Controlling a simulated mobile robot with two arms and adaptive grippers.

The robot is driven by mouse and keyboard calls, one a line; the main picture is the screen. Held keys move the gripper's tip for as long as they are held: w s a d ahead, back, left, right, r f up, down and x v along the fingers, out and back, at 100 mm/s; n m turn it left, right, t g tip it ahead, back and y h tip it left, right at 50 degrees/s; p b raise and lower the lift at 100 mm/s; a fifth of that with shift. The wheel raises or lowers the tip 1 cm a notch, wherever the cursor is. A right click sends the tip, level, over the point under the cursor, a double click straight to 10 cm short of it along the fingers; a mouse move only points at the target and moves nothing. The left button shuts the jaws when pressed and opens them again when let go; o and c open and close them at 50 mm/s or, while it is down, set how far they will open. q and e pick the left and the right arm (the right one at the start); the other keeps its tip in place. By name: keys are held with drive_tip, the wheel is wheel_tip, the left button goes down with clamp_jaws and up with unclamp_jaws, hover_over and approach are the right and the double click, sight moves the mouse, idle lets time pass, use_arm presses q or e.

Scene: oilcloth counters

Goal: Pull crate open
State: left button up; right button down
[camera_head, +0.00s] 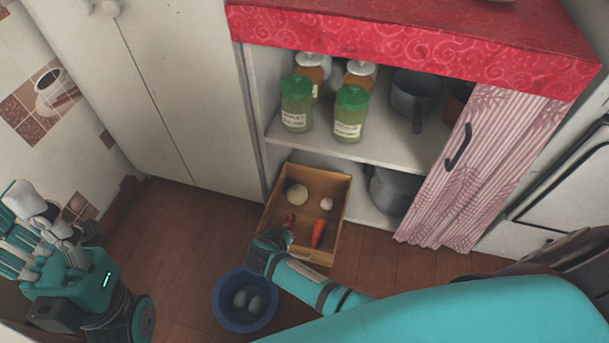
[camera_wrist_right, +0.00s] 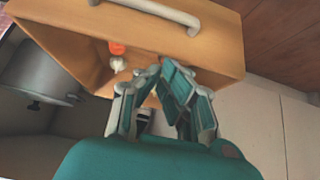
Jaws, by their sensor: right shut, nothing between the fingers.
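The wooden crate (camera_head: 342,212) is in the lower left of the open cabinet in the head view, and its front end juts out past the shelf. It holds a carrot (camera_head: 318,233), a pale round vegetable (camera_head: 297,194), a small white bulb (camera_head: 327,203) and a reddish item. My right gripper (camera_head: 272,238) is shut and empty at the crate's front left corner. In the right wrist view the crate (camera_wrist_right: 215,35) has a pale handle (camera_wrist_right: 150,12), apart from my fingers (camera_wrist_right: 168,78). Contact with the crate is unclear. My left gripper (camera_head: 38,222) is off to the left, far from the crate.
A blue bowl (camera_head: 217,302) with grey eggs stands on the floor by my right forearm. Green-lidded jars (camera_head: 349,115) and a pot (camera_head: 412,92) stand on the shelf above. A pink curtain (camera_head: 480,165) covers the cabinet's right side. Wooden floor is clear left of the crate.

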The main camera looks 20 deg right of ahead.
drive_tip(key=shift+s, duration=0.1)
drive_tip(key=v, duration=0.7)
drive_tip(key=shift+r, duration=0.2)
drive_tip(key=shift+a, duration=0.2)
